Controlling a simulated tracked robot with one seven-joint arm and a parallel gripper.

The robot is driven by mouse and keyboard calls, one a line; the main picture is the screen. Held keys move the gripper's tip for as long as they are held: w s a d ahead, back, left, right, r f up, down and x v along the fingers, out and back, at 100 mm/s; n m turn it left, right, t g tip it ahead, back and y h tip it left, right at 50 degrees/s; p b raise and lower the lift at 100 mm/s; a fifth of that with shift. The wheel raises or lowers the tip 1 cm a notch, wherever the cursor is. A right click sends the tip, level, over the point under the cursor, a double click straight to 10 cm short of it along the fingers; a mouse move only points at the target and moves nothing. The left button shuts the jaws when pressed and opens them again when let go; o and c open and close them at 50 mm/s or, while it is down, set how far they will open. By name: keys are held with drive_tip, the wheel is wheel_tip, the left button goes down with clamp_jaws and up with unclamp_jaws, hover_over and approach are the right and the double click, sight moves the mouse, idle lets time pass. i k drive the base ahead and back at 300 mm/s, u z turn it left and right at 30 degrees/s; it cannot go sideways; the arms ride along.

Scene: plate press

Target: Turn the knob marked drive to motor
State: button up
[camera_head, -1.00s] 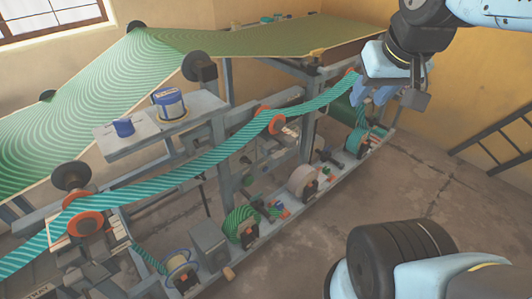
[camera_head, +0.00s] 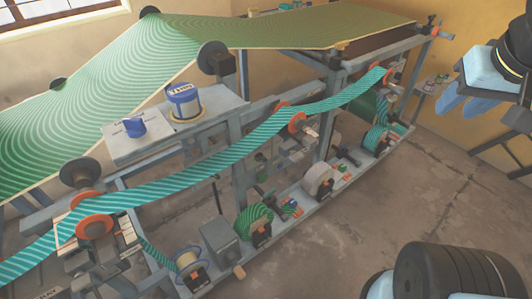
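A small blue knob (camera_head: 134,127) sits on a pale grey panel (camera_head: 150,149) at the left of the press, with small dark lettering too fine to read. A larger blue and white round piece (camera_head: 184,101) with a label stands on a yellowish ring on the raised panel beside it. I cannot tell from the lettering which one is marked drive. My gripper (camera_head: 462,104) is at the upper right, cut partly by the picture edge. Its blue fingers point down-left, apart and empty, far from the knob and touching nothing I can see.
A teal striped belt (camera_head: 215,157) runs diagonally in front of the panels over orange-rimmed rollers (camera_head: 94,227). A green patterned sheet (camera_head: 110,80) slopes behind them. Wheels and a grey box (camera_head: 221,243) line the low rail.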

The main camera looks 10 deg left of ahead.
sight(258, 157)
drive_tip(key=u, duration=0.05)
drive_tip(key=k, duration=1.7)
drive_tip(key=u, duration=0.9)
drive_tip(key=i, duration=1.5)
drive_tip(key=u, duration=0.05)
